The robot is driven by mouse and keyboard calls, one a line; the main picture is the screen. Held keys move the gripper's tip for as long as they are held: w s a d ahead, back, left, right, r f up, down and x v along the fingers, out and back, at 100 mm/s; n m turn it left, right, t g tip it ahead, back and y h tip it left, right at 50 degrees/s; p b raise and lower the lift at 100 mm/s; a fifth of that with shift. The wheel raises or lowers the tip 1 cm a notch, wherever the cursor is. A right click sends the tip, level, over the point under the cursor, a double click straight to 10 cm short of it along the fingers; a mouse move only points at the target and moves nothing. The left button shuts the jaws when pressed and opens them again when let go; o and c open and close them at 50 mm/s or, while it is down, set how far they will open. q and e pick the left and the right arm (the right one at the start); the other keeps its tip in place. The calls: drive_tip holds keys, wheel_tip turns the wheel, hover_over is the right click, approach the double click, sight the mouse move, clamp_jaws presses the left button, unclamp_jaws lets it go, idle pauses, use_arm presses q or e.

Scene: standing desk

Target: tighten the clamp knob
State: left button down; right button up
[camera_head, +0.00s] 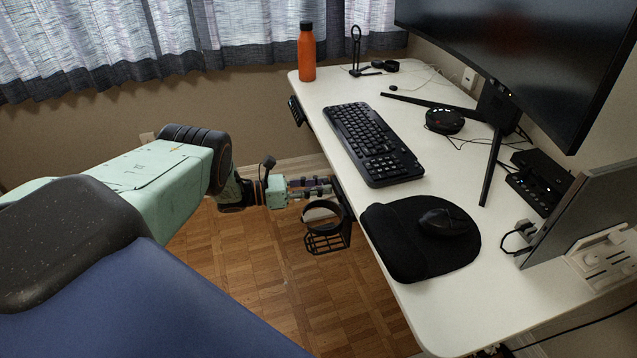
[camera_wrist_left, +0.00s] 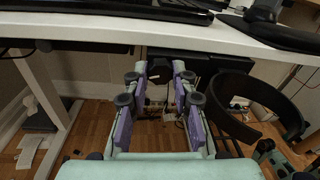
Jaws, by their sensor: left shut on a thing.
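My left gripper (camera_head: 322,187) reaches the desk's near edge, beside the black cup holder (camera_head: 326,216) that hangs there from its clamp. The wrist view shows the purple-padded fingers of this gripper (camera_wrist_left: 159,78) on both sides of a dark knob (camera_wrist_left: 157,92) below the desktop. The gripper is shut on this clamp knob, though the contact itself is dark and small. In the head view the knob is hidden by the fingers and the desk edge. The cup holder ring (camera_wrist_left: 285,108) is right of the fingers in the wrist view. My right gripper is not in view.
The white desk (camera_head: 345,92) carries a keyboard (camera_head: 372,142), a mouse (camera_head: 443,222) on a black pad (camera_head: 400,250), an orange bottle (camera_head: 307,55) and a monitor (camera_head: 530,50). The desk edge is just above my fingers. The wooden floor below is mostly clear.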

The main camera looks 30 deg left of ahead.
use_arm(q)
drive_tip(key=shift+s+a+f+m, duration=0.1)
drive_tip(key=shift+m, duration=0.2)
drive_tip(key=c, duration=1.1)
unclamp_jaws()
drive_tip(key=v, duration=1.2)
